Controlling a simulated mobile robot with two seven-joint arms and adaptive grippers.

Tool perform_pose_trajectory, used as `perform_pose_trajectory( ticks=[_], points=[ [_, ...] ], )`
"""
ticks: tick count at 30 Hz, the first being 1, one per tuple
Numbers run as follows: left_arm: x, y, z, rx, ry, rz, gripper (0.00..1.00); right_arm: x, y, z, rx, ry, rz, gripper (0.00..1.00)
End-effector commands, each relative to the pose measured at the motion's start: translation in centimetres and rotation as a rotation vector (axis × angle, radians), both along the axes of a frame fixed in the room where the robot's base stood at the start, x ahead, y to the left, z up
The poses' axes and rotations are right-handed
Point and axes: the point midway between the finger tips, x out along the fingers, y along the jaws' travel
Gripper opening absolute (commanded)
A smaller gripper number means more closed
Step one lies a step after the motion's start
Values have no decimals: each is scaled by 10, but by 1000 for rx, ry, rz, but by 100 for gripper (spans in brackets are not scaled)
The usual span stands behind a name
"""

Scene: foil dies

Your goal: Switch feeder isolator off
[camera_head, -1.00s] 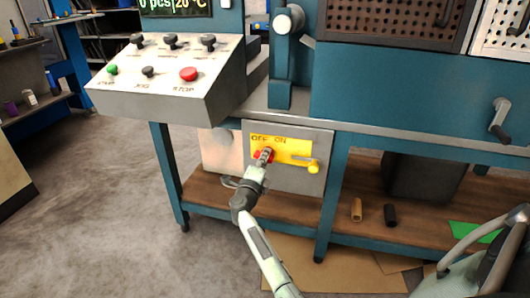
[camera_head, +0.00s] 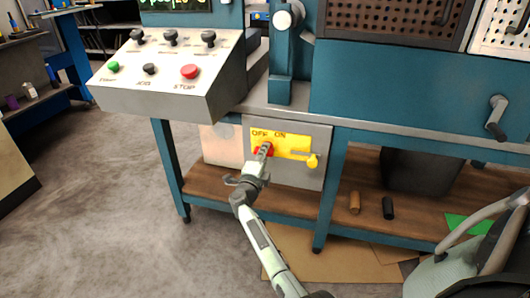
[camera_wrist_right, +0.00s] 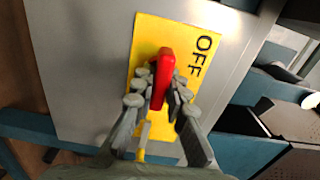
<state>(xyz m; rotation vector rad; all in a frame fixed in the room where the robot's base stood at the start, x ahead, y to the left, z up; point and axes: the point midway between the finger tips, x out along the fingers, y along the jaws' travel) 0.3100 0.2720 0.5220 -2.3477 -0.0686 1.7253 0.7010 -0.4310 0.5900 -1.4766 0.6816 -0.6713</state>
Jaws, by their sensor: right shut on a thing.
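The feeder isolator is a yellow plate (camera_head: 295,140) marked OFF and ON on a grey box (camera_head: 297,178) under the bench. Its red handle (camera_head: 270,150) is at the plate's left part, just below the word OFF. In the wrist view the red handle (camera_wrist_right: 164,68) stands between the fingers beside OFF on the yellow plate (camera_wrist_right: 150,32). My right gripper (camera_head: 264,152) is shut on the red handle; its fingertips also show in the wrist view (camera_wrist_right: 164,88). The fingers partly hide the handle. My left gripper is not in view.
A sloped console (camera_head: 170,80) with a red STOP button (camera_head: 190,71) overhangs at upper left. A bench leg (camera_head: 331,200) stands right of the box. The floor (camera_head: 110,210) at left is clear.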

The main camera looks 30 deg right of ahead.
Motion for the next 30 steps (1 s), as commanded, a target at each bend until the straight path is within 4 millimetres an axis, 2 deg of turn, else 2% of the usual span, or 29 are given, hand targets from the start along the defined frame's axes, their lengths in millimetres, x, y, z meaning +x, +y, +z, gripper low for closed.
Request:
perform_pose_trajectory(
  ticks=[3,4,9,23,26,30],
  points=[
    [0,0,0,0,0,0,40,2,1,2,-4,0,4,0],
    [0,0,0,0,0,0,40,2,1,2,-4,0,4,15],
    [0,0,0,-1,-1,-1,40,1,0,1,-2,-1,3,34],
    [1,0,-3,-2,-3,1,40,0,0,-1,8,-11,1,34],
    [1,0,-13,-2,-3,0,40,0,0,-3,43,-54,1,34],
    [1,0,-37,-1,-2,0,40,0,0,-8,149,-183,1,34]
  ],
)
